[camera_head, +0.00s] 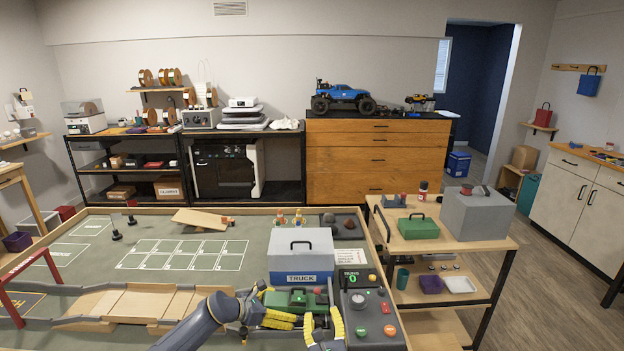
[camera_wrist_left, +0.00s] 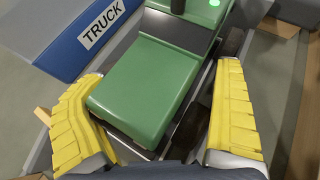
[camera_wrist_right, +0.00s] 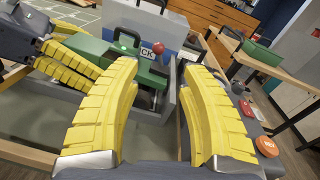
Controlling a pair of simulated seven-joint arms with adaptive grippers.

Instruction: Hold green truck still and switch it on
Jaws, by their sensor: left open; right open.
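The green truck (camera_head: 290,298) sits in a grey bay in front of the box labelled TRUCK. My left gripper (camera_head: 272,306) is open, with yellow fingers on either side of the truck body (camera_wrist_left: 150,85); a gap shows beside the right finger, and left contact is unclear. A green light (camera_wrist_left: 214,3) glows on the truck's top. My right gripper (camera_wrist_right: 160,68) is open and empty, just short of the truck. A red ball-topped lever (camera_wrist_right: 158,47) stands at the truck's right end, beyond and between the right fingers. Whether it is the switch is unclear.
The grey-lidded TRUCK box (camera_head: 300,250) stands directly behind. A control panel (camera_head: 370,315) with red, orange and green buttons lies to the right, close to my right gripper. A wooden ramp (camera_head: 130,302) lies left. A side cart (camera_head: 455,238) holds a green toolbox (camera_head: 418,228).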

